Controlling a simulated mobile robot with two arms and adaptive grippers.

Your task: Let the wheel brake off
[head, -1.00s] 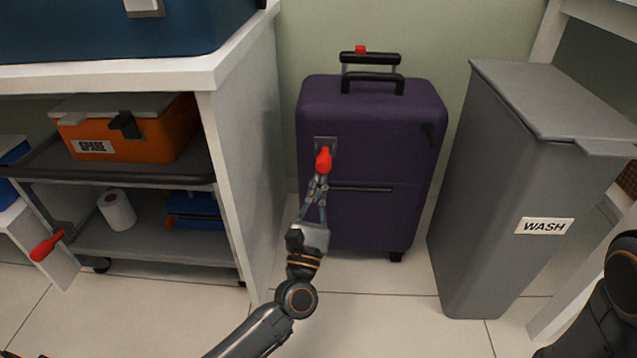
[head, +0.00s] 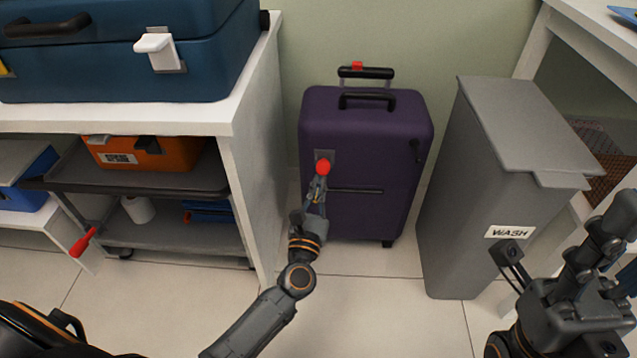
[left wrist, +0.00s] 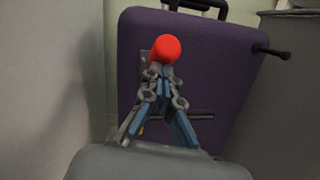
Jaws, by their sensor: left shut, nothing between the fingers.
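A purple suitcase (head: 365,215) stands upright against the wall. A small grey plate (head: 324,155) on its front bears a lever with a red knob (head: 322,167). My left gripper (head: 317,184) is shut and empty just below the red knob; I cannot tell whether it touches. In the left wrist view the red knob (left wrist: 166,48) shows just beyond the closed fingertips (left wrist: 161,72), and its lever is mostly hidden. A second red-ended lever (head: 83,242) sticks out low at the trolley's left side. My right arm shows at the lower right; its gripper's state is unclear.
A white bench (head: 250,150) stands left of the suitcase with a blue case (head: 110,75) on top. Under it, a grey trolley (head: 165,243) holds an orange box (head: 165,153). A grey WASH bin (head: 470,190) stands right. Floor in front is clear.

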